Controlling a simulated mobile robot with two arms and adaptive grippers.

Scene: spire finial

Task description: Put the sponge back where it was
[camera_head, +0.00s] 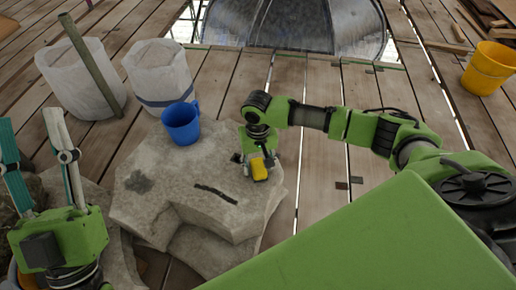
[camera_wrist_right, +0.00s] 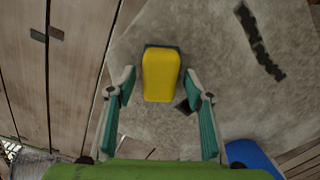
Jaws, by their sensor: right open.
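The yellow sponge (camera_head: 260,170) with a dark green backing rests on the grey stone block (camera_head: 170,205), near its right edge. My right gripper (camera_head: 255,158) is above it, pointing down. In the right wrist view, the sponge (camera_wrist_right: 160,78) lies centred between and slightly beyond the open fingertips (camera_wrist_right: 160,88), with a visible gap on both sides. My left gripper (camera_head: 29,122) is at the lower left, fingers up, open and empty, away from the sponge. A dark strip (camera_head: 215,194) and a dark patch (camera_head: 138,181) mark the stone's top.
A blue mug (camera_head: 181,123) stands on the stone's back edge; its blue also shows in the right wrist view (camera_wrist_right: 250,156). Two white sacks (camera_head: 82,80) (camera_head: 160,72) stand behind at left. A yellow bucket (camera_head: 488,68) is far right. The plank floor right of the stone is mostly clear.

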